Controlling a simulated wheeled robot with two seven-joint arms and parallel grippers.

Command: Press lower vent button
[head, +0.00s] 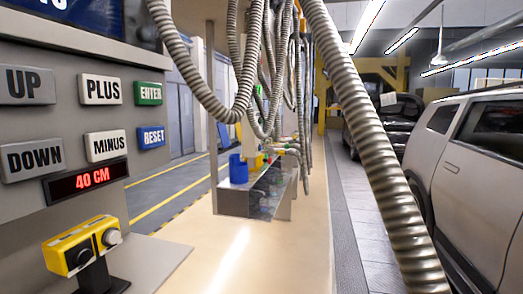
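A grey control panel (22,116) fills the left side of the head view. It carries a grey UP button (26,85), a grey DOWN button (32,159), white PLUS (100,90) and MINUS (107,146) buttons, a green ENTER button (148,94) and a blue RESET button (152,137). DOWN sits below UP. A red display (86,181) reads 40 CM. No button is labelled as a vent button. A yellow box (82,246) with dark and light round parts stands low in front of the panel. Neither of my grippers shows.
Ribbed metal hoses (385,150) hang across the middle and right. A metal stand (265,200) with a blue container (238,169) is farther back on the pale floor (250,262). A light-coloured car (478,185) is at the right, with a dark vehicle (385,122) behind it.

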